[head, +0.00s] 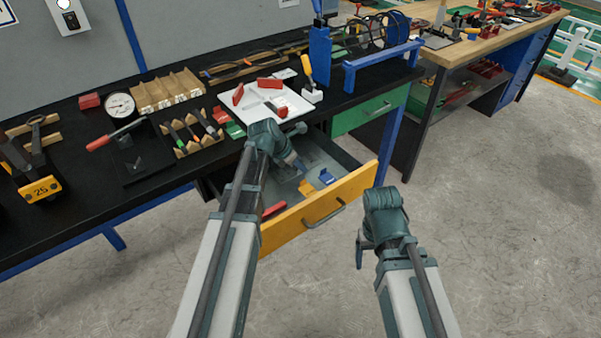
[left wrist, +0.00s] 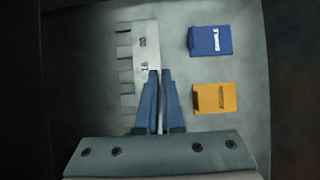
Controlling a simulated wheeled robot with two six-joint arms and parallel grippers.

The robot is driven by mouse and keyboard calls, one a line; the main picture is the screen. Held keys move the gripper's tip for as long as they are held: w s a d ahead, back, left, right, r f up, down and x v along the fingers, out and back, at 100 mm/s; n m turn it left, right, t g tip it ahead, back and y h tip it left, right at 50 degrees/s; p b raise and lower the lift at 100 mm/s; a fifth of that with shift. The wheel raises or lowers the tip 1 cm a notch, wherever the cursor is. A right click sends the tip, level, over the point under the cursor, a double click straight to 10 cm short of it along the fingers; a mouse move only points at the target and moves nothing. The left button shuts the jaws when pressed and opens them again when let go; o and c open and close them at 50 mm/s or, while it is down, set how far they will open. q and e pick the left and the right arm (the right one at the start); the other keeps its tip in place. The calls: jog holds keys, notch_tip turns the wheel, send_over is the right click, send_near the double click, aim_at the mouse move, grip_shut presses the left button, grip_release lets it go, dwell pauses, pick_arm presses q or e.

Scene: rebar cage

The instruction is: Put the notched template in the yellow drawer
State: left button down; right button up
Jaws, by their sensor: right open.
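The yellow drawer (head: 290,228) stands pulled open under the workbench. The notched template (left wrist: 141,50), a pale metal plate with square notches along its left edge, shows in the left wrist view inside the drawer. The blue fingers of my left gripper (left wrist: 158,75) are close together on its right part, with a thin pale strip between them. My left gripper also shows in the head view (head: 299,165), reaching down into the drawer. Whether the template touches the drawer floor I cannot tell. My right gripper (head: 360,250) is open and empty, to the right of the drawer front.
A blue box (head: 326,177) and a yellow box (head: 306,187) lie in the drawer, right of the template. A red item (head: 274,210) lies near its front left. A white tray (head: 288,108) with red pieces stands on the bench above. A green drawer (head: 365,113) is shut.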

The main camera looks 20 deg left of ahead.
pick_arm(q)
jog(key=shift+f, duration=0.2)
jog(key=c, duration=1.5)
grip_release()
jog(key=o, duration=0.4)
jog(key=shift+o, duration=0.2)
jog(key=shift+s+r+p, duration=0.15)
jog(key=shift+r+p, duration=0.3)
jog(key=p+v, duration=0.9)
jog(key=v, duration=0.2)
jog(key=shift+s+a+p, duration=0.15)
jog(key=shift+p, duration=0.2)
